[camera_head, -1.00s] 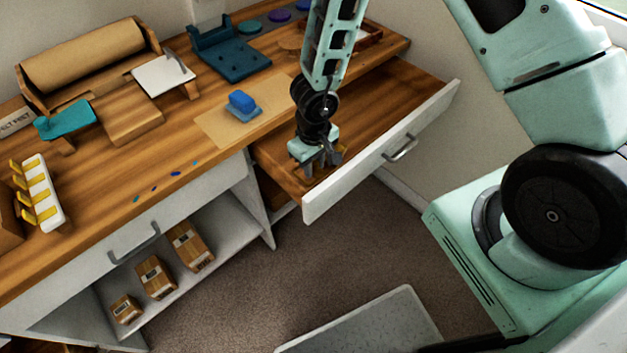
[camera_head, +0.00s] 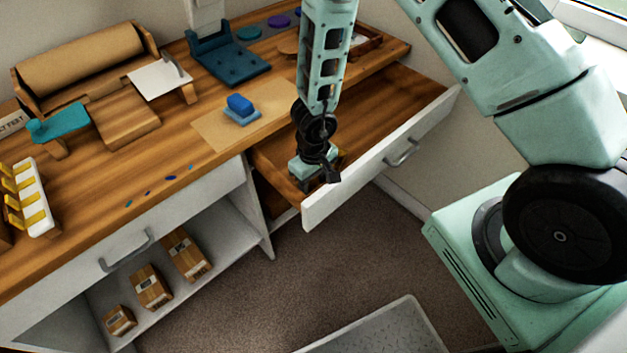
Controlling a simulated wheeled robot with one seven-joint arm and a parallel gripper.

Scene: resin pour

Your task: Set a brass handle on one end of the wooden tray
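My gripper (camera_head: 320,178) hangs over the near left end of an open drawer (camera_head: 377,121), close to its white front. Its dark fingers are small and partly hidden, so I cannot tell whether they are open or hold anything. A small yellowish patch shows behind the gripper inside the drawer, but I cannot tell if it is a brass handle. A dark-rimmed wooden tray (camera_head: 369,43) sits at the far right of the bench, partly hidden behind my arm. No brass handle shows clearly on its visible part.
On the wooden bench (camera_head: 95,190) are a blue block on a light-blue base (camera_head: 241,109), a dark teal stand (camera_head: 228,62), a paper roll (camera_head: 82,62) and a white rack with yellow pieces (camera_head: 35,197). The drawer front stands out over the floor.

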